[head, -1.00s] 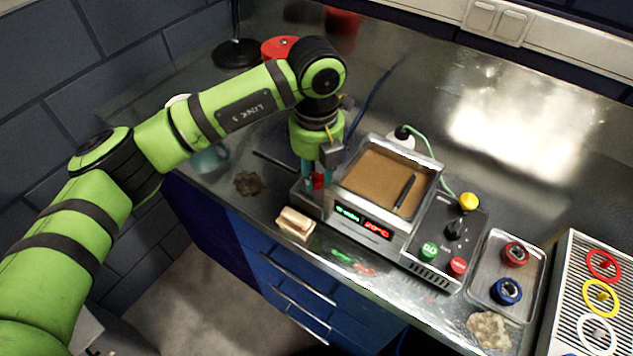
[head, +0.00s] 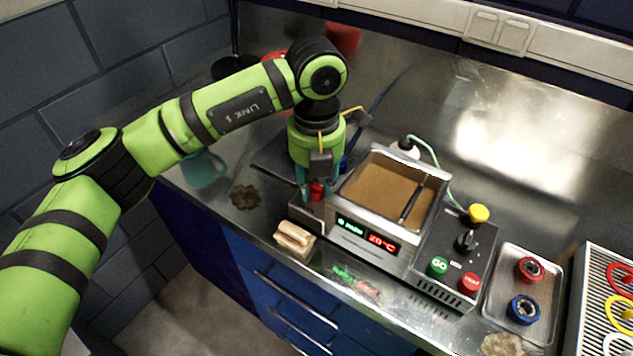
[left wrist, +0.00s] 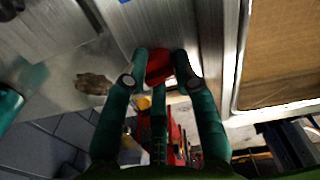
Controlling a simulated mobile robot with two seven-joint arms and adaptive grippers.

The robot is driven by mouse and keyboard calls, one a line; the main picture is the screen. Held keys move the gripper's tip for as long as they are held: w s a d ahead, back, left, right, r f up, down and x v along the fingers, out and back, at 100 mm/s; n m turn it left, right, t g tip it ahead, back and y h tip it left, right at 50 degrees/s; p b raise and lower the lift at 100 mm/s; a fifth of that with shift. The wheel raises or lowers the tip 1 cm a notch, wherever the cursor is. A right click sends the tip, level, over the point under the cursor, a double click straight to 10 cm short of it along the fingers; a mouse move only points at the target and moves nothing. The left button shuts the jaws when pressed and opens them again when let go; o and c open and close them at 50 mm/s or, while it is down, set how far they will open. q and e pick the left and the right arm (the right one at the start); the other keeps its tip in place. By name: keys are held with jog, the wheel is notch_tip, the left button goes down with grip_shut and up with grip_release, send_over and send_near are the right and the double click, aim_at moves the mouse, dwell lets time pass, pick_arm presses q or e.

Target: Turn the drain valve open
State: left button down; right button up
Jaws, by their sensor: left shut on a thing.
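The drain valve's red handle (head: 317,190) is at the left end of the metal bath unit (head: 335,241), low on its side. My left gripper (head: 316,194) points down at it with its fingers around the handle. In the left wrist view the red handle (left wrist: 160,66) sits between the two green fingertips (left wrist: 161,76), which are closed on it. The valve body below the handle is mostly hidden by the fingers. My right gripper is not in view.
The bath's brown interior (head: 380,190) holds a dark stick. To its right are control buttons and a tray (head: 498,284) with red and blue rings. A wooden block (head: 294,237) lies in front of the bath, and a brown lump (head: 244,197) lies to its left.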

aim_at(316, 185)
pick_arm(q)
jog(key=c, duration=1.2)
grip_release()
jog(key=shift+c, duration=0.2)
jog(key=shift+r, duration=0.15)
notch_tip(316, 185, up, 12)
jog(key=shift+f, duration=0.2)
